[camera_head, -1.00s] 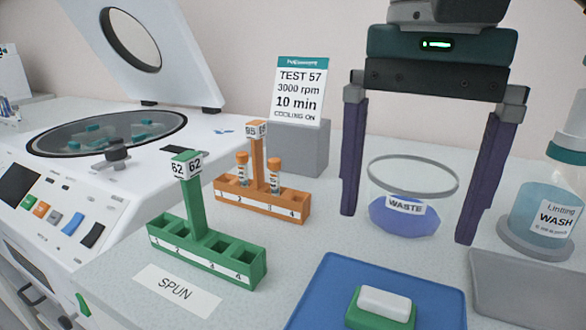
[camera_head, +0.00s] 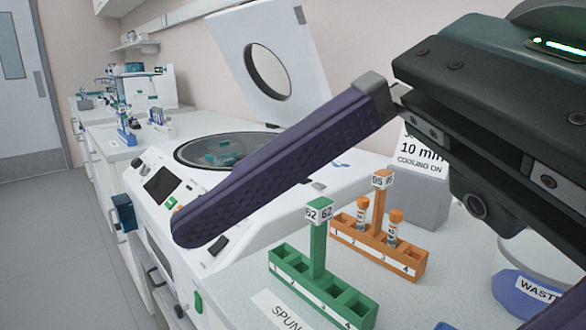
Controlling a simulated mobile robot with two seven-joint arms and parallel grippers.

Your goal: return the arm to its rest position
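My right gripper (camera_head: 285,165) reaches in from the upper right, large and close to the camera. One long purple finger points down and left across the view, in front of the centrifuge. The dark gripper body, with a green light, fills the upper right. The gripper is open and nothing shows in it. My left gripper is not in view.
The centrifuge (camera_head: 160,213) stands with its lid (camera_head: 225,40) raised. A green rack (camera_head: 318,270) with empty slots and an orange rack (camera_head: 415,265) holding two tubes stand beside it. The waste jar (camera_head: 535,290) is at the lower right. Open floor (camera_head: 50,250) lies left.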

